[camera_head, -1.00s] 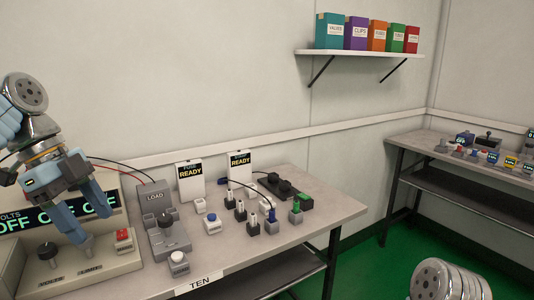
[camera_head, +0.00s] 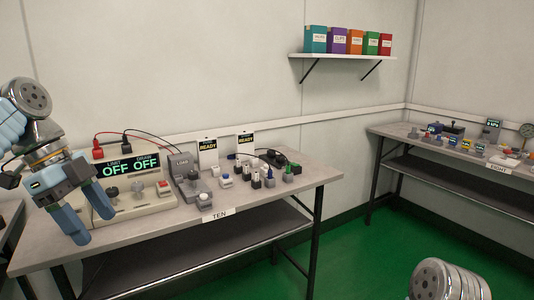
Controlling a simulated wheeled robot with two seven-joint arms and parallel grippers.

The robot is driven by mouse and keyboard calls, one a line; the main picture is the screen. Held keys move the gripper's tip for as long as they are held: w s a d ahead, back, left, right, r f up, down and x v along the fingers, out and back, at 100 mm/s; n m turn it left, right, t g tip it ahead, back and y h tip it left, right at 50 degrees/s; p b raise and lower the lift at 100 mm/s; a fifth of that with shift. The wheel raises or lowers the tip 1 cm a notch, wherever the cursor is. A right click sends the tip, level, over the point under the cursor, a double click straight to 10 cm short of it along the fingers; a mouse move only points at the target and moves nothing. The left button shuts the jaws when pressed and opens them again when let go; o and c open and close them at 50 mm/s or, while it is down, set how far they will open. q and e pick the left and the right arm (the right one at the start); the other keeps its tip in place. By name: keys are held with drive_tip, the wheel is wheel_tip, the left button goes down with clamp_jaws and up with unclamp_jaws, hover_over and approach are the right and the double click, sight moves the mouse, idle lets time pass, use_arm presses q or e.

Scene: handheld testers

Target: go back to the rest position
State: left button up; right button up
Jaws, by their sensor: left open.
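My left gripper (camera_head: 88,222) is open, with blue fingers pointing down and nothing between them. It hangs at the left of the picture, in front of the left end of the workbench (camera_head: 250,215). It covers part of the beige tester (camera_head: 150,200), whose display reads OFF and OFF. I cannot tell the exact gap between the fingers and the tester. My right gripper is out of view; only a rounded metal part of my right arm (camera_head: 447,281) shows at the bottom right.
The bench also carries a grey LOAD unit (camera_head: 190,180), two READY cards (camera_head: 207,152), several small plugs and switches, and a TEN label (camera_head: 221,213). A second bench (camera_head: 480,156) stands at the right. A wall shelf (camera_head: 340,55) holds several coloured boxes. Green floor (camera_head: 350,250) between is clear.

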use_arm(q)
drive_tip(key=w+d+f+n, duration=0.2)
drive_tip(key=w+f, duration=0.3)
drive_tip(key=f, duration=0.4)
drive_tip(key=w+d+f+n, duration=0.3)
drive_tip(key=w+f, duration=0.2)
drive_tip(key=f, duration=0.3)
drive_tip(key=w+d+f+n, duration=0.1)
drive_tip(key=d+f+n, duration=0.1)
drive_tip(key=f, duration=0.7)
drive_tip(key=w+d+f+n, duration=0.1)
drive_tip(key=d+f+n, duration=0.1)
drive_tip(key=f, duration=0.7)
drive_tip(key=s+d+f+n, duration=0.3)
drive_tip(key=s+f, duration=0.1)
drive_tip(key=f, duration=0.4)
drive_tip(key=s+d+f+n, duration=0.2)
drive_tip(key=s+d+f, duration=0.15)
drive_tip(key=f, duration=0.55)
drive_tip(key=s+d+f+n, duration=0.2)
drive_tip(key=s+f+n, duration=0.1)
drive_tip(key=s, duration=0.4)
drive_tip(key=s+d+f+n, duration=0.2)
drive_tip(key=s+f+n, duration=0.1)
drive_tip(key=s, duration=0.4)
drive_tip(key=shift+s+f+t, duration=0.3)
drive_tip(key=shift+f, duration=0.45)
